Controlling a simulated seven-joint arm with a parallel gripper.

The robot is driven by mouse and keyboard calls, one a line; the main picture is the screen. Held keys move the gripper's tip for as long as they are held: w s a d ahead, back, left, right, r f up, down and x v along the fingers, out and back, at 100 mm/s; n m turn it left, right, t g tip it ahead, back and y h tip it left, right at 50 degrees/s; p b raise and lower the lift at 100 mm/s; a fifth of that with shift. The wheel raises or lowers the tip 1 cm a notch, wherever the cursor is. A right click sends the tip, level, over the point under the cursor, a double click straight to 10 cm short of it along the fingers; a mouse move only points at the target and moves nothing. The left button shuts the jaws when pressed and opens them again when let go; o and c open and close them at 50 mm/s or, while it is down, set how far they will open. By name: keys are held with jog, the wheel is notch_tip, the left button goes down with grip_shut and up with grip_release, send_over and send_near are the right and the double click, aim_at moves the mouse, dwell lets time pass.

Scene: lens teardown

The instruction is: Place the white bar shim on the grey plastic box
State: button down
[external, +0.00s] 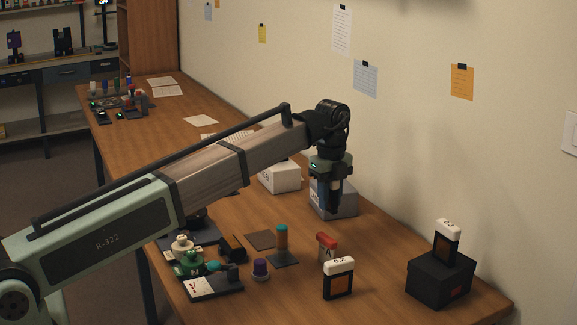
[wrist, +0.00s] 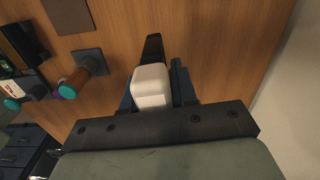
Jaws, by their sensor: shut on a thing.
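A white block (wrist: 151,86), which I take as the white bar shim, sits between my fingers in the wrist view. My gripper (external: 334,208) is shut on it and points down. In the external view the gripper hides most of the shim. The grey plastic box (external: 348,201) stands near the wall, with my gripper in front of or over it in the picture. I cannot tell whether the shim touches the box. The box is not clearly seen in the wrist view.
A white box (external: 280,177) stands left of the grey box. A teal-topped post (external: 282,240), a red-topped block (external: 327,247) and a white-capped block (external: 338,279) stand nearer the camera. A black box (external: 440,277) at right carries another white-capped block (external: 447,241).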

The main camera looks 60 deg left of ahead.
jog(key=shift+a+r, duration=0.1)
jog(key=shift+r, duration=0.35)
jog(key=shift+s+a+r, duration=0.1)
jog(key=shift+a+r, duration=0.25)
jog(key=shift+a, duration=0.3)
jog(key=shift+s+a+r, duration=0.1)
jog(key=shift+a+r, duration=0.2)
jog(key=shift+a, duration=0.3)
jog(key=w+a+r, duration=0.7)
jog(key=w+a, duration=0.4)
jog(key=a, duration=0.1)
jog(key=shift+m, duration=0.5)
jog(key=f, duration=1)
jog(key=shift+s+d, duration=0.35)
jog(key=shift+f, duration=0.15)
jog(key=c, duration=0.9)
grip_release()
